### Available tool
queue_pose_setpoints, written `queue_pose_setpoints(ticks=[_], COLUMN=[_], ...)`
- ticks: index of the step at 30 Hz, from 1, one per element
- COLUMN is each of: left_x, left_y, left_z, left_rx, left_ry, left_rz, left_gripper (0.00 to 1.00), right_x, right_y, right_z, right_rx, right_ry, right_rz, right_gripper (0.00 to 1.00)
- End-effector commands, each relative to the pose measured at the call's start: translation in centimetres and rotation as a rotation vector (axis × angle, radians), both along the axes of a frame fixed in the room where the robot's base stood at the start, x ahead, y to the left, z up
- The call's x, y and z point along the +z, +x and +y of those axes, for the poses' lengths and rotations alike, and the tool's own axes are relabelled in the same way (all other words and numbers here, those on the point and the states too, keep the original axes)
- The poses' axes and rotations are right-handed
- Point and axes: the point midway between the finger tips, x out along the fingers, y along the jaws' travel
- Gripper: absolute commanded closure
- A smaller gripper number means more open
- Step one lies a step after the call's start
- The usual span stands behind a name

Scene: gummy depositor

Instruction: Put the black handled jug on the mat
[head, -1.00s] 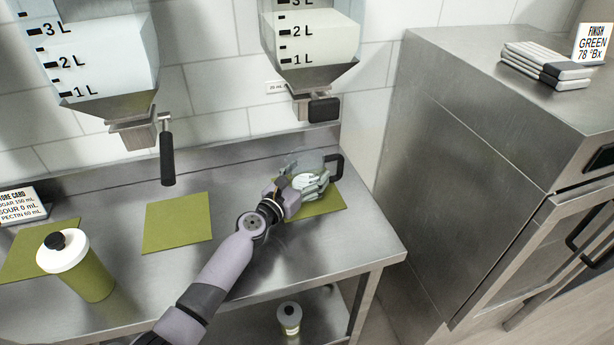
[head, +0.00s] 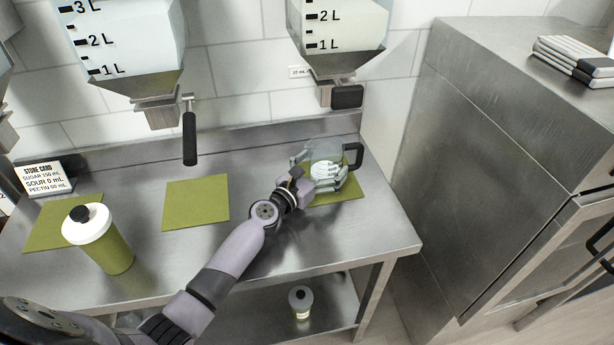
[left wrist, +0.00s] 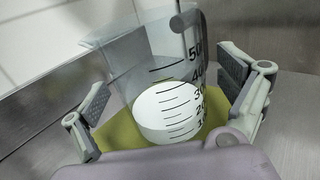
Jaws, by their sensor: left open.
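The jug (head: 324,151) is clear, with a black handle on its right side and white contents. It stands on the right green mat (head: 350,189), under the right dispenser. It also shows in the left wrist view (left wrist: 150,65), upright with black graduation marks, on the green mat (left wrist: 118,132). My left gripper (head: 326,172) is at the near side of the jug. In the left wrist view its open fingers (left wrist: 165,100) stand on either side of the jug, with gaps visible. My right gripper is not in view.
Two more green mats, middle (head: 196,203) and left (head: 45,228), lie on the steel table. A green bottle with white lid (head: 103,240) stands at the left mat. A dispenser with black lever (head: 189,138) hangs above. A steel cabinet (head: 500,150) stands right.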

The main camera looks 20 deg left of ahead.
Motion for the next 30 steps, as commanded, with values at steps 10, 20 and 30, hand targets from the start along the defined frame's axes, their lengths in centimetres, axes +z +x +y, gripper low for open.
queue_pose_setpoints(ticks=[10,20,30], left_x=[0.0,0.1,0.1], left_y=[-6.9,-9.8,-9.9], left_z=[2.1,3.0,3.0], left_rx=[0.000,0.000,0.000], left_ry=[0.002,0.002,0.002], left_rz=[0.000,-0.002,-0.002], left_gripper=[0.06,0.06,0.06], right_x=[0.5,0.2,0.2], right_y=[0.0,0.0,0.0], right_z=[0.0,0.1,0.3], right_rx=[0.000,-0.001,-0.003], right_ry=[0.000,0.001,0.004], right_rz=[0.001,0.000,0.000], right_gripper=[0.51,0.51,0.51])
